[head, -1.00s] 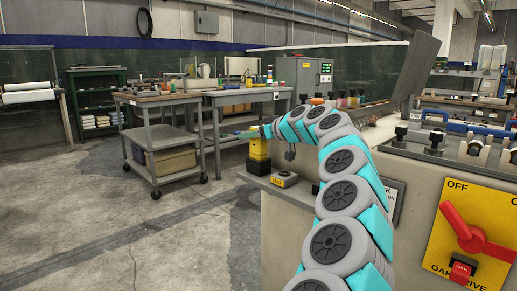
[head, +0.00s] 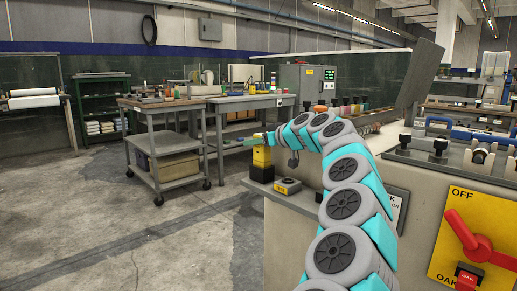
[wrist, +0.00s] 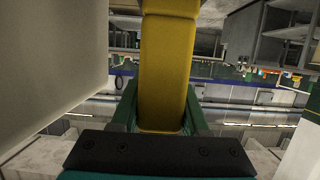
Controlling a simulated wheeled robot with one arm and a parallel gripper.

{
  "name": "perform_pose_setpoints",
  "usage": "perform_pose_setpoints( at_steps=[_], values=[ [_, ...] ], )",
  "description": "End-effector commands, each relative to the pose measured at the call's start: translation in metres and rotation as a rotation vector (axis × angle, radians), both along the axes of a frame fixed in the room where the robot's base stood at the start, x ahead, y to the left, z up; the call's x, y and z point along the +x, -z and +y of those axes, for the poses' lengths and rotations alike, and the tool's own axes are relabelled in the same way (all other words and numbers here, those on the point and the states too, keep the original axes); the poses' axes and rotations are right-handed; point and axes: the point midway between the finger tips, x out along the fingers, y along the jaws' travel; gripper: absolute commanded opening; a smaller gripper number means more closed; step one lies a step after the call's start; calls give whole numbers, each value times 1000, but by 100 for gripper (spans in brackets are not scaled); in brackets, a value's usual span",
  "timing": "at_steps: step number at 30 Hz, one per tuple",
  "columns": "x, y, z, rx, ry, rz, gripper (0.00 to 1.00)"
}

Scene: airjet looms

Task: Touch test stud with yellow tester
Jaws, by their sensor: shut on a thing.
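The yellow tester (head: 262,157) stands upright at the end of my arm in the head view, above a black part (head: 263,174) at the left end of the grey machine ledge. I cannot tell whether that black part is a holder or part of the tester. My gripper (head: 254,141), with green fingers, is at the tester's upper end. In the wrist view, the yellow body (wrist: 166,65) fills the space between the fingers of my gripper (wrist: 160,120), which is shut on it. I cannot make out the test stud for certain.
A small yellow-topped box (head: 287,186) with a dark knob sits on the ledge. A yellow switch plate (head: 470,215) with a red handle is on the machine at right. A grey cart (head: 168,150) stands at left; the floor before it is clear.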

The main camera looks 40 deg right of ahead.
Motion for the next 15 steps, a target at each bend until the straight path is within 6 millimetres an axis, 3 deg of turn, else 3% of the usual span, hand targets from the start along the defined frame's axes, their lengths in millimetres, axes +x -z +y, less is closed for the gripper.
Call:
perform_pose_setpoints(
  at_steps=[5, 15],
  values=[
    [0, -6, 0, -1, 0, 0, 0],
    [1, -38, -2, -1, 4, 1, 0]
  ],
)
